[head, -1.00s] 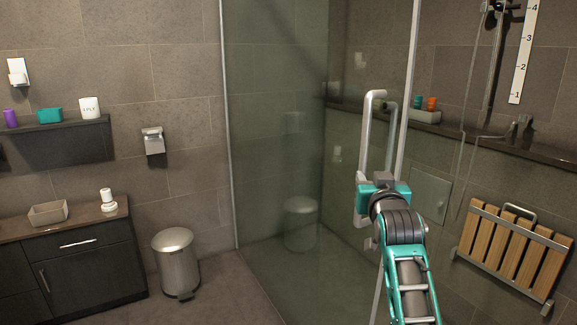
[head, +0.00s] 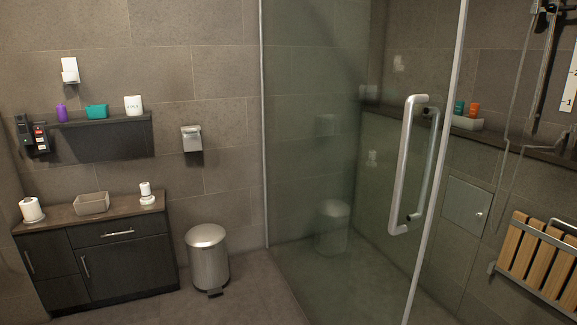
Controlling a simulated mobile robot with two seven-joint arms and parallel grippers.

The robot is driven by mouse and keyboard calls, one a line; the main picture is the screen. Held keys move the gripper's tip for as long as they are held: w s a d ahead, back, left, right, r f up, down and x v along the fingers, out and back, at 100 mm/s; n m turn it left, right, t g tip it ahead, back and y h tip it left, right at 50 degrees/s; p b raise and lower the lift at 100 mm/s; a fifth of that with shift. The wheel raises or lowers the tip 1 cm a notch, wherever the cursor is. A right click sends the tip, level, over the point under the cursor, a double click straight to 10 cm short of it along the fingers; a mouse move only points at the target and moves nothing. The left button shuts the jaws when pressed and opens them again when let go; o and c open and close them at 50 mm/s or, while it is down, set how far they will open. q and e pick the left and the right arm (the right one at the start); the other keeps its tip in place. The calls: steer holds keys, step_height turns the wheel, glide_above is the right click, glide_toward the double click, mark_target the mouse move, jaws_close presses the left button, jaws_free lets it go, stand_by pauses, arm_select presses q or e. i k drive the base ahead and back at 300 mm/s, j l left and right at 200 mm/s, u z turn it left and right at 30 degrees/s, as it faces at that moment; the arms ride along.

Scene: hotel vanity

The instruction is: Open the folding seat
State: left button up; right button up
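The folding seat (head: 537,258) is at the far right of the head view, partly cut off by the picture edge. It has wooden slats and a grey metal frame with a bar handle at its top, and it lies folded up against the shower wall. The glass shower door (head: 330,150) stands left of it, with a long vertical metal handle (head: 408,165). Neither of my grippers shows in the head view.
A metal pedal bin (head: 208,258) stands on the floor between the dark cabinet (head: 95,250) and the glass. A shelf (head: 80,122) with cups hangs above the cabinet. The floor before the glass is clear.

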mark_target(565, 258)
steer(key=i+l, duration=0.3)
steer(key=i, duration=0.15)
steer(key=z, duration=1.35)
steer(key=i+l+z, duration=0.2)
steer(key=i+z, duration=0.25)
steer(key=i+l+z, duration=0.1)
steer(key=i+z, duration=0.35)
steer(key=i, duration=1.6)
steer(key=u, duration=0.6)
steer(key=k+u, duration=0.1)
steer(key=u, duration=0.3)
steer(key=k+j+u, duration=0.1)
steer(key=u, duration=0.3)
steer(key=j+u, duration=0.2)
steer(key=u, duration=0.25)
steer(key=k+j+u, duration=0.2)
steer(key=j+u, duration=0.15)
steer(key=j, duration=0.2)
steer(key=k+j+u, duration=0.2)
steer(key=i+j, duration=0.1)
